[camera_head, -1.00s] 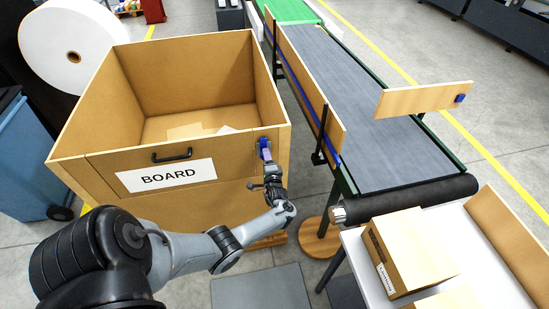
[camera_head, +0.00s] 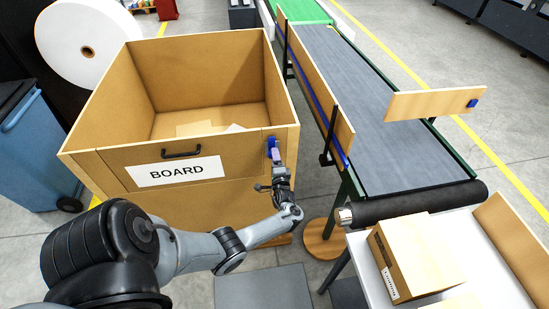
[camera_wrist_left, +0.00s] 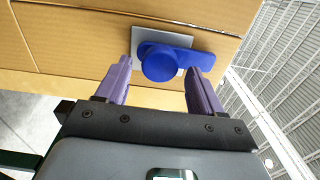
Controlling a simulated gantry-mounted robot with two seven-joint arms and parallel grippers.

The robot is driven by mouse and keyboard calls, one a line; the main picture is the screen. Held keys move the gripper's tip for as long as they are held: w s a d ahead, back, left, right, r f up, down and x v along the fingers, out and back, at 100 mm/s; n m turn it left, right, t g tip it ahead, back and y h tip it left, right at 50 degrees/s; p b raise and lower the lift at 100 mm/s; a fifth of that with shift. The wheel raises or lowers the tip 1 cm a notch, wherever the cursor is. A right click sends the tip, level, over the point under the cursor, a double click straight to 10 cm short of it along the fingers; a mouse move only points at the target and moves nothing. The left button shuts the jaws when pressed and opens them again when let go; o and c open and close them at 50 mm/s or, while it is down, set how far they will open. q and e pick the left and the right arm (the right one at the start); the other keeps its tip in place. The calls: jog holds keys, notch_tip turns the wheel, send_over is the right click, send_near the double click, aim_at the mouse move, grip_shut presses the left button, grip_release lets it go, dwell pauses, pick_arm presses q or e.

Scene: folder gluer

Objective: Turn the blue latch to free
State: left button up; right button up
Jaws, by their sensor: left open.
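The blue latch (camera_head: 272,145) is on the front wall of the cardboard bin labelled BOARD (camera_head: 222,139), near its right corner. In the left wrist view the latch (camera_wrist_left: 160,64) has a round knob and a bar pointing right, on a grey plate (camera_wrist_left: 152,36). My left gripper (camera_head: 275,157) is in front of the latch. In the left wrist view its purple fingers (camera_wrist_left: 160,76) are open, one on each side of the knob. The right fingertip is close below the bar; I cannot tell if it touches. My right gripper is not in view.
A conveyor (camera_head: 390,120) with wooden side guides stands right of the bin. A white table with a cardboard box (camera_head: 415,255) is at the lower right. A blue wheeled bin (camera_head: 35,150) and a large white roll (camera_head: 88,40) are at the left.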

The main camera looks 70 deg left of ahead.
pick_arm(q)
jog(key=v, duration=0.9)
jog(key=shift+d, duration=0.3)
jog(key=shift+s, duration=0.1)
